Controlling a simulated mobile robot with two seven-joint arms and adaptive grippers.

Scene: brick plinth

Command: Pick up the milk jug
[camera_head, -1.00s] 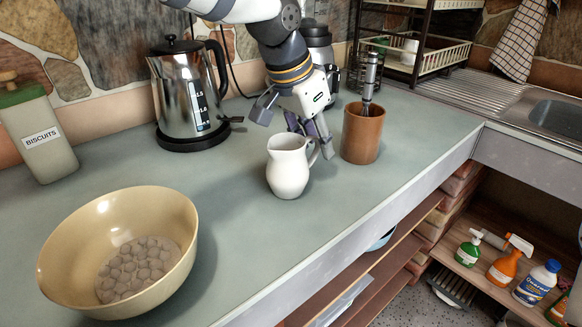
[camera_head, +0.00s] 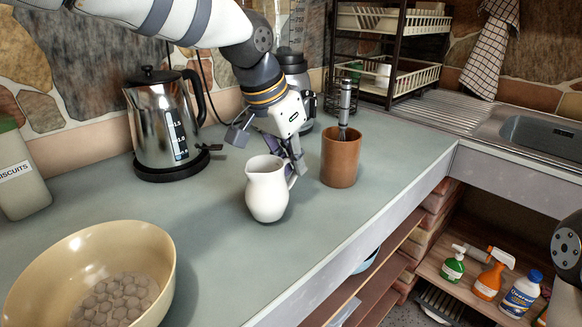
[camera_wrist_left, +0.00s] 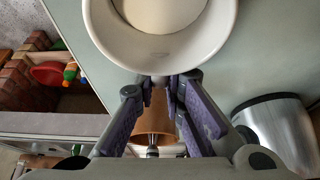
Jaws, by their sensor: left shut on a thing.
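The white milk jug (camera_head: 267,196) stands upright on the grey-green counter (camera_head: 215,235), and I see no clear gap under it. My left gripper (camera_head: 295,167) is at the jug's far right side, shut on its handle, which the fingers partly hide. In the left wrist view the jug's round rim (camera_wrist_left: 100,35) fills the top of the picture, and the gripper (camera_wrist_left: 170,92) has its purple-grey fingers just below it, around the handle.
A brown utensil pot (camera_head: 340,160) stands close right of the jug. A steel kettle (camera_head: 160,130) is at the left and a cream bowl (camera_head: 130,240) at the front left. A dark jar (camera_head: 297,75) stands behind the gripper. The counter's front edge (camera_head: 375,218) is near the jug.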

